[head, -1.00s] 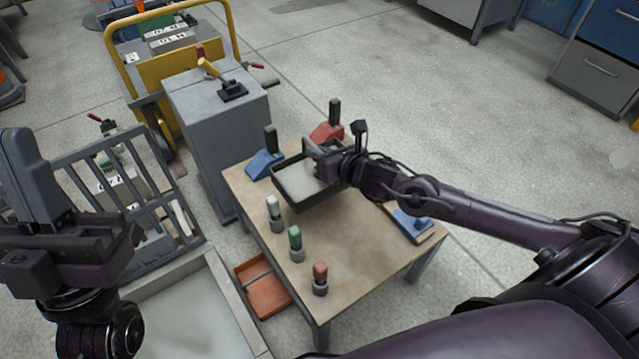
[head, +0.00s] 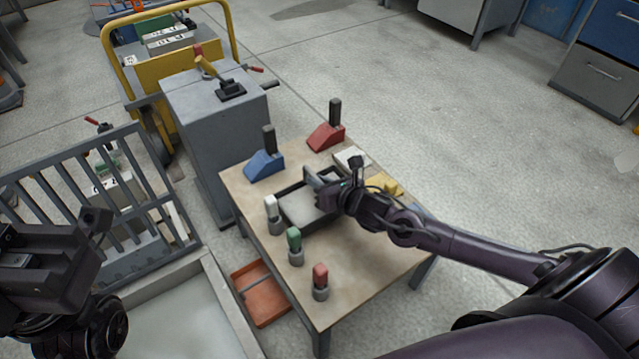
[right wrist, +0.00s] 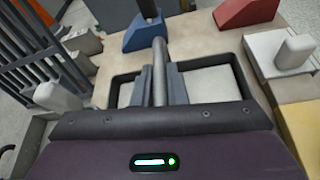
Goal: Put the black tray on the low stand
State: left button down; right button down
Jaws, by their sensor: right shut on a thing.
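The black tray (head: 283,211) has a dark rim and a pale grey inside. It is over the wooden-topped table (head: 345,280), behind the white and green pegs; I cannot tell whether it touches the top. My right gripper (head: 322,187) is shut on the tray's grey bar. In the right wrist view the fingers (right wrist: 160,88) flank this bar (right wrist: 160,65), with the tray (right wrist: 243,78) on both sides. My left gripper (head: 92,225) is at the far left, away from the tray; its jaws are unclear. I cannot tell which thing is the low stand.
Blue (head: 264,165) and red (head: 326,137) blocks with black handles stand at the table's back. White (head: 273,213), green (head: 295,245) and red (head: 320,280) pegs line its left side. A yellow block (head: 386,184) lies right. An orange tray (head: 262,295) sits low beside the table.

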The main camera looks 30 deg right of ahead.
jog(key=shift+w+r, duration=0.1)
jog(key=shift+r, duration=0.1)
jog(key=c, duration=1.9)
grip_release()
jog(key=shift+f, duration=0.25)
jog(key=o, duration=0.4)
jog(key=shift+o, duration=0.2)
jog(key=shift+r, duration=0.1)
